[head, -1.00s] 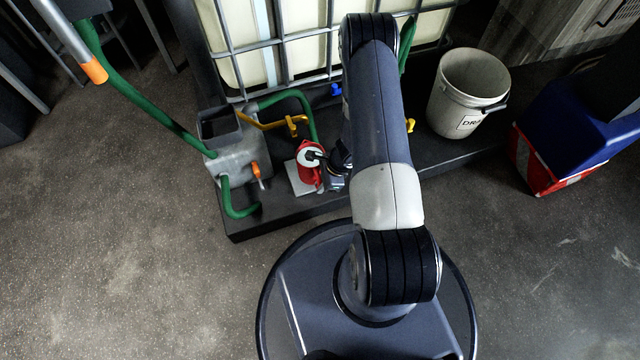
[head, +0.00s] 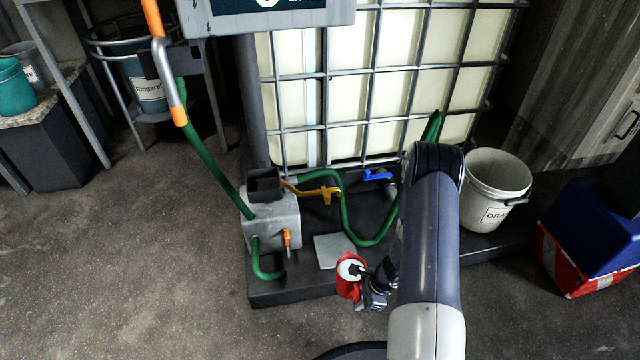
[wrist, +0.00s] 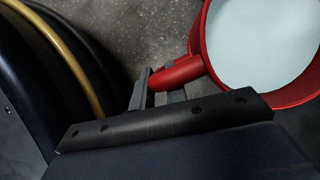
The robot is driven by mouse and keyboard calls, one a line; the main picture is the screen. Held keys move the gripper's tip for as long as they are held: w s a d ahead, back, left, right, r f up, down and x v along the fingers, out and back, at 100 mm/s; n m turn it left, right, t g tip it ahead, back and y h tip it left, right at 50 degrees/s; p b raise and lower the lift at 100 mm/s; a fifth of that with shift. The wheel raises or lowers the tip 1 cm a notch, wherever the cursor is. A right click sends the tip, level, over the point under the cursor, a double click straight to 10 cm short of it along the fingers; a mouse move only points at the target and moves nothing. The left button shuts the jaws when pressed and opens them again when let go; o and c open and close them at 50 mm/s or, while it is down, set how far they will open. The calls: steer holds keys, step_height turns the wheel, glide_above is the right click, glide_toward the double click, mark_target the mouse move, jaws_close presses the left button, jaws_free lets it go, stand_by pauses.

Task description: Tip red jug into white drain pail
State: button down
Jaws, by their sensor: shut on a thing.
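The red jug (head: 348,289) hangs in front of the black platform's front edge in the head view. In the wrist view the jug (wrist: 199,38) shows its red rim and handle, with a pale, whitish inside that looks like liquid. My gripper (head: 372,292) is shut on the jug's handle; in the wrist view my gripper (wrist: 160,98) has its jaws around that handle. The jug looks upright.
A pale square plate (head: 335,251) lies bare on the platform (head: 290,292). A grey pump box (head: 272,222) with green hoses stands left of it. A caged tank (head: 350,100) rises behind. A blue and red box (head: 590,245) sits right of the pail.

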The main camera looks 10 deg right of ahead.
steer(key=shift+w+a+r+n, duration=0.2)
steer(key=shift+w+r+n, duration=0.1)
steer(key=shift+w+r, duration=0.1)
steer(key=w+a+r+n, duration=0.1)
steer(key=w+r+n, duration=0.1)
steer(key=w+a+r+n+g, duration=0.1)
steer(key=r, duration=0.2)
steer(key=w+a+r+n+g, duration=0.1)
steer(key=w+a+r+n, duration=0.1)
steer(key=shift+w+r+n, duration=0.3)
steer(key=shift+r, duration=0.05)
step_height(320, 180, up, 6)
steer(key=w+a+n+g+h, duration=0.1)
steer(key=w+a+n+g, duration=0.1)
steer(key=n, duration=0.2)
step_height(320, 180, up, 43)
steer(key=n+g+h+p, duration=0.1)
steer(key=n+h+p, duration=0.6)
steer(key=p, duration=2.8)
glide_above(342, 283)
steer(key=n+y, duration=0.2)
steer(key=y, duration=0.1)
steer(key=shift+w+r+n, duration=0.2)
steer(key=shift+w+n, duration=0.1)
steer(key=shift+w, duration=0.05)
